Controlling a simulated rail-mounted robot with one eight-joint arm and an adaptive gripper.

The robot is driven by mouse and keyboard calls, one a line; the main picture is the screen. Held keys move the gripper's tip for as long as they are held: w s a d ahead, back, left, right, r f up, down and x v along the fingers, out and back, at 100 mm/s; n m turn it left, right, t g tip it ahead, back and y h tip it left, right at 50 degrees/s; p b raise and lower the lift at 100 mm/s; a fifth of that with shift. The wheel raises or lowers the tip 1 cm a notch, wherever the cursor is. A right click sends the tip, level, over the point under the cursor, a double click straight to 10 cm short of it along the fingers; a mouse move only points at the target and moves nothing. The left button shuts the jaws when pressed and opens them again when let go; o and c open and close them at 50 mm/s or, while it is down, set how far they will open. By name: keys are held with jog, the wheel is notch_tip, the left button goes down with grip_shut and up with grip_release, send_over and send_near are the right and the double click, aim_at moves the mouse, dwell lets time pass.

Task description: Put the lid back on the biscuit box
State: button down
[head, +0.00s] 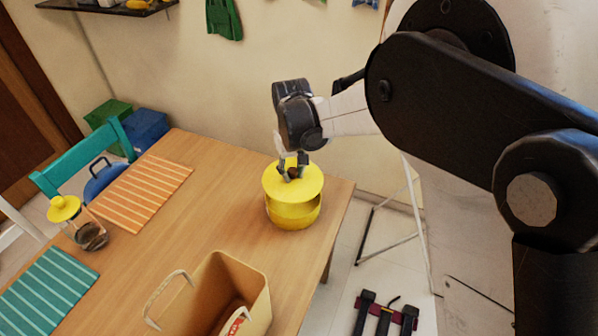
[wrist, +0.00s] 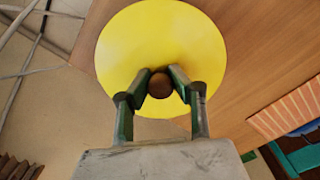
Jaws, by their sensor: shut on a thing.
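The round yellow lid (head: 311,181) has a small brown knob (wrist: 159,86). My gripper (head: 292,169) is shut on this knob from above, one finger on each side. In the wrist view the lid (wrist: 160,35) fills the upper middle and hides what is under it. The yellow biscuit box (head: 293,216) stands near the table's right end, directly below the lid in the head view. The lid overlaps the top of the box there, with a darker band between them on the right. I cannot tell whether lid and box touch.
A tan open bin (head: 245,275) with a handle stands at the table's front. A glass jar with a yellow top (head: 64,208) and striped placemats (head: 143,190) lie to the left. The wooden table (head: 205,215) is clear around the box; its right edge is close.

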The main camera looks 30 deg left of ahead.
jog(key=shift+f, duration=0.1)
jog(key=shift+f+b, duration=1.05)
jog(key=shift+f, duration=1.35)
jog(key=shift+f+b, duration=0.55)
jog(key=shift+f, duration=0.2)
jog(key=shift+f+b, duration=0.2)
jog(key=shift+b, duration=0.85)
dwell(0.4)
dwell(0.4)
jog(key=c, duration=1)
grip_release()
jog(key=shift+r, duration=0.1)
